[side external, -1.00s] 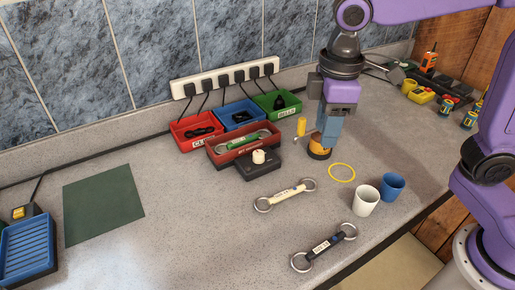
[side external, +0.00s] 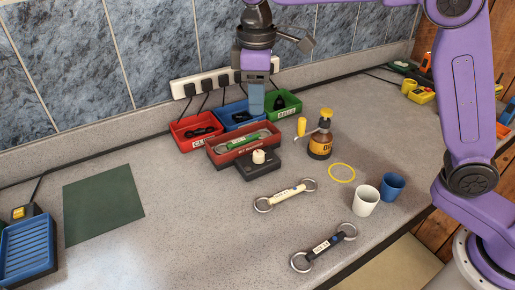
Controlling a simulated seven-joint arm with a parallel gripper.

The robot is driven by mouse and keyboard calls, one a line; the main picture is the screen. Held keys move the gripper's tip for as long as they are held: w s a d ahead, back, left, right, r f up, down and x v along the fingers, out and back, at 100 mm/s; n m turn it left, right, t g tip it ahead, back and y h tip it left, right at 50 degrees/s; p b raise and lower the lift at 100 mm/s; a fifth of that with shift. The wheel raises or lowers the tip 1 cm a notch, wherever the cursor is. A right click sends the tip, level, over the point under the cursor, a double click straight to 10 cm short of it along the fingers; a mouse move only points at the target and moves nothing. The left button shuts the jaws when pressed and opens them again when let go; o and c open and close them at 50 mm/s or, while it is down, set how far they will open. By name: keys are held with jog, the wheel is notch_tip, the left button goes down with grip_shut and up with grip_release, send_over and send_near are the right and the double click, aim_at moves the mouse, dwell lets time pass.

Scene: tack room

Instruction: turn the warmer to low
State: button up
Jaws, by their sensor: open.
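The warmer (side external: 222,155) is a dark red open tray with a bit with a green middle lying in it. A black control box (side external: 262,171) sits at its front right. A pale round knob (side external: 259,157) stands on top of that box; its pointer setting is too small to read. My gripper (side external: 256,112) points down behind the warmer, above or in front of the blue and green trays. Its blue fingers overlap in this view, but it is open and nothing shows in it. It is apart from the knob.
Red (side external: 184,143), blue (side external: 222,120) and green (side external: 292,108) trays stand behind the warmer, below a power strip (side external: 205,84). A brown bottle (side external: 320,147) stands right. Two bits, a yellow ring (side external: 341,173), white (side external: 366,202) and blue (side external: 392,188) cups lie forward.

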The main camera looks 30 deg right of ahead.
aim_at(257, 153)
jog(key=f, duration=1.5)
jog(key=shift+w+d, duration=0.2)
jog(key=shift+w, duration=0.05)
grip_shut()
